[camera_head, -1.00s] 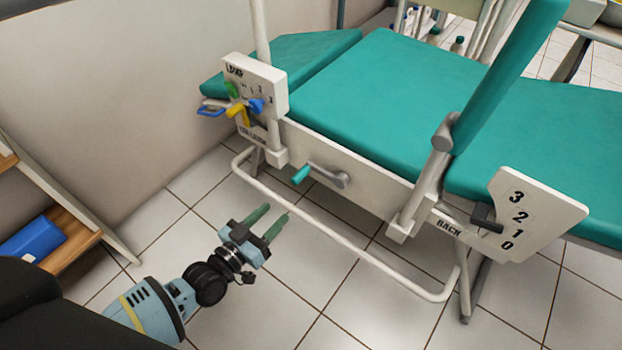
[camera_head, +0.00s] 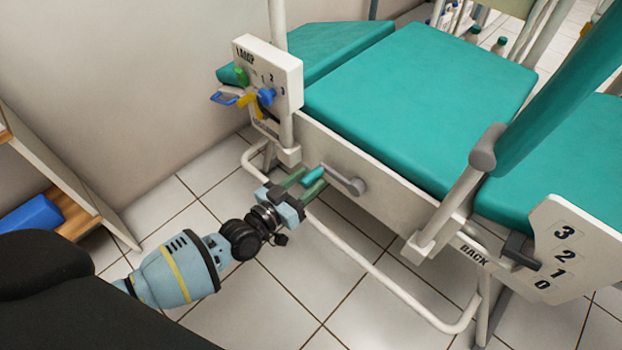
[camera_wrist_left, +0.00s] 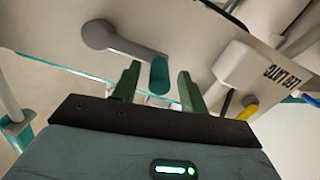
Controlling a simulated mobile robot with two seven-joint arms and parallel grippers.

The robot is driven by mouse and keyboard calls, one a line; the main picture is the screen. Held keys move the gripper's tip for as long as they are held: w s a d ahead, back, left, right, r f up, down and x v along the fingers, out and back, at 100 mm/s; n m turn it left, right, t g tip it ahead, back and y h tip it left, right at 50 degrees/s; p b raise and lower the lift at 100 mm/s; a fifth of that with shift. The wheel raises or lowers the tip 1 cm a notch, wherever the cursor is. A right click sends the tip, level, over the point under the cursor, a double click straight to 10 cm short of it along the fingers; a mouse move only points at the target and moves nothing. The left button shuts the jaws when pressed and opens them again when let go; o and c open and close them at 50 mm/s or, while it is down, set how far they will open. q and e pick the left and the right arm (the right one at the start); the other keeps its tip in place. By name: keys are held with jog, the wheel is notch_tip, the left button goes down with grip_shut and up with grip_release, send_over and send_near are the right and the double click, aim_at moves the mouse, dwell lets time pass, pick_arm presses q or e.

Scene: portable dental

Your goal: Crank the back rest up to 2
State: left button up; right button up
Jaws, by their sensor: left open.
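The crank on the side of the green chair has a teal grip (camera_head: 313,177) and a grey arm (camera_head: 345,184). My left gripper (camera_head: 305,181) is open, with its two green fingers around the teal grip. In the left wrist view the grip (camera_wrist_left: 159,76) shows between the fingers, with a gap on each side. The BACK scale plate (camera_head: 595,245) carries 3, 2, 1, 0 from top to bottom. Its dark pointer (camera_head: 521,252) ends near the 1; the exact reading is unclear. My right gripper is not in view.
A LAMP panel (camera_head: 285,60) with coloured knobs stands left of the crank. The chair's white tube frame (camera_head: 380,285) runs low below the crank. A shelf with a blue box (camera_head: 30,217) stands at the left. Tiled floor lies open between.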

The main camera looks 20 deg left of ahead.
pick_arm(q)
jog(key=shift+x, duration=0.85)
jog(key=shift+c, duration=0.4)
grip_shut()
